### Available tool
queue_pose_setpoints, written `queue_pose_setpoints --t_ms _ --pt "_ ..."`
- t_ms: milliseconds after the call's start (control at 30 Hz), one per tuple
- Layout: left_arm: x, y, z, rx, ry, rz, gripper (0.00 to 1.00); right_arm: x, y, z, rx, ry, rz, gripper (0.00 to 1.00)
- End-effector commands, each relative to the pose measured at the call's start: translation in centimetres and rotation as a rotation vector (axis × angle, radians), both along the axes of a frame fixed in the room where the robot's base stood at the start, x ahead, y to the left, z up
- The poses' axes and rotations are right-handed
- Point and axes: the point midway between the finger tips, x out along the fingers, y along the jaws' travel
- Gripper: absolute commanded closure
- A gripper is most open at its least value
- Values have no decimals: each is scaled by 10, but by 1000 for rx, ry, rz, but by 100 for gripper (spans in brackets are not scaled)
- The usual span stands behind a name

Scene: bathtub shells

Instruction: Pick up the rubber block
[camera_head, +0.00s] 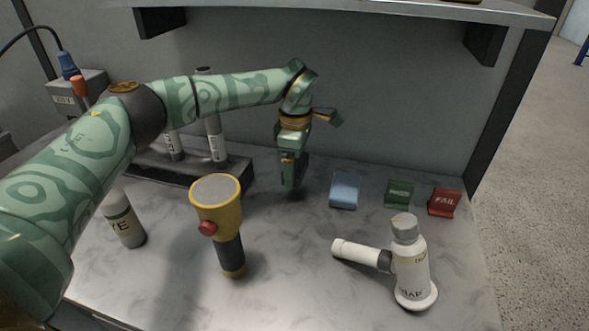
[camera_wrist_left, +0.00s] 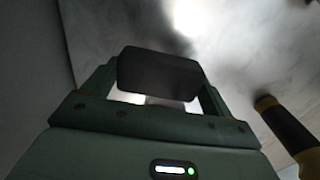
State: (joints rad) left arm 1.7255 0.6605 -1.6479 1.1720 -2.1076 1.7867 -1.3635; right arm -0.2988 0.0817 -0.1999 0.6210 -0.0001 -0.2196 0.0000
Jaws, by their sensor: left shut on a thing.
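My left gripper (camera_head: 291,174) is over the back middle of the marble-topped bench. In the left wrist view its fingers (camera_wrist_left: 158,92) are shut on a dark, rounded rectangular block, the rubber block (camera_wrist_left: 158,74). In the head view the block (camera_head: 302,168) is a dark shape at the fingers, partly hidden by them. A shadow lies below it, and I cannot tell whether it touches the bench. My right gripper is not in view.
A yellow-and-black torch (camera_head: 217,207) stands nearer, left of the gripper. Blue (camera_head: 345,190), green (camera_head: 398,193) and red FAIL (camera_head: 444,202) blocks line the right. A shelf (camera_head: 350,12) hangs above.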

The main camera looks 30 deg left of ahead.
Motion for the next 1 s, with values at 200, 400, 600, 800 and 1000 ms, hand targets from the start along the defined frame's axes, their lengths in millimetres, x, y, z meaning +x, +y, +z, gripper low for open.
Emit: queue_pose_setpoints --t_ms 200,400,600,800,1000 --pt "-41 25 66 0 -7 3 39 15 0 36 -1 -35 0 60" --pt "-87 52 86 0 -2 3 39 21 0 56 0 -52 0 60" --pt "-112 67 95 -1 0 2 39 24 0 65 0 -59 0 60" --pt "-120 71 96 0 2 1 39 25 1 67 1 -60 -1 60" --pt "-119 70 96 0 2 1 17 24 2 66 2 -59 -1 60"
